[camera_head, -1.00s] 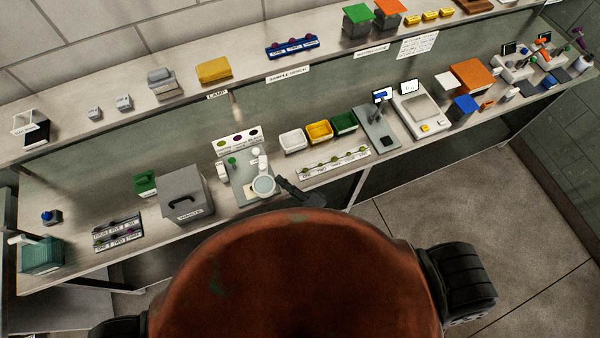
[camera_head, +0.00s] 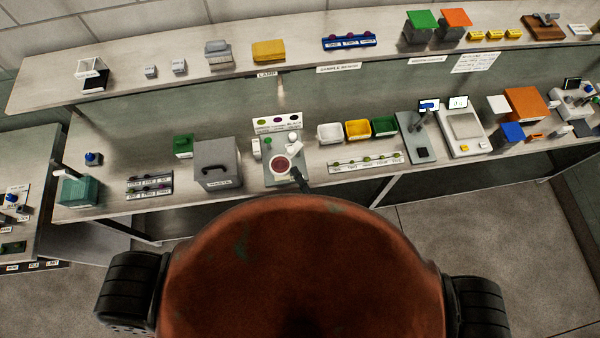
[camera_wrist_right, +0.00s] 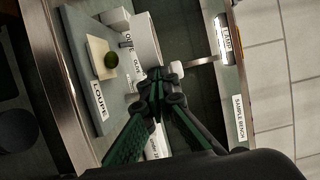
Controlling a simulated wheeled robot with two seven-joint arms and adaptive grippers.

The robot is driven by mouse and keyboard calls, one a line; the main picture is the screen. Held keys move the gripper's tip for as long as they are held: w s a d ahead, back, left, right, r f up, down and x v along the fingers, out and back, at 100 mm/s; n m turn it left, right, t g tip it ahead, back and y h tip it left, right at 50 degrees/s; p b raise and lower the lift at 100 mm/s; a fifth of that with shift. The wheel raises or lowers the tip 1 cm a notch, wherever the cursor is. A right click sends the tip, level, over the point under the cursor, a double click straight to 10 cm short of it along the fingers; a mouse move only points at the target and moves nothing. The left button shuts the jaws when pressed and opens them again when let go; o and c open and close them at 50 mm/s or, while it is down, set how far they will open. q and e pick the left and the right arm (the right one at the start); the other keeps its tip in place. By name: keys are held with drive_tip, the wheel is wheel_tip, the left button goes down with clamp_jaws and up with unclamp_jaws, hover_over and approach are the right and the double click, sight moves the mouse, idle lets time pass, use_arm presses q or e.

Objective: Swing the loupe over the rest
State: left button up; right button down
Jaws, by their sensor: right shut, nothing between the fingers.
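The board's LOUPE label (camera_wrist_right: 99,101) shows in the right wrist view. A cream pad (camera_wrist_right: 95,50) with a green ball (camera_wrist_right: 110,60) lies on that board; I cannot tell whether this pad is the rest. My right gripper (camera_head: 299,178) is at the loupe's right front side. My left gripper is out of view.
A grey lidded box (camera_head: 217,166) stands left of the board. A labelled strip (camera_head: 365,163) and white, yellow and green trays (camera_head: 330,133) are to the right. A card with coloured dots (camera_head: 277,122) stands behind. The LAMP label (camera_wrist_right: 226,38) is on the shelf edge.

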drive_tip(key=shift+a, duration=0.45)
drive_tip(key=shift+d, duration=0.1)
drive_tip(key=shift+d, duration=0.4)
drive_tip(key=d+p, duration=0.1)
drive_tip(key=d, duration=0.1)
drive_tip(key=shift+d, duration=0.4)
drive_tip(key=s+d+b, duration=0.2)
drive_tip(key=s+d, duration=0.1)
drive_tip(key=s, duration=0.7)
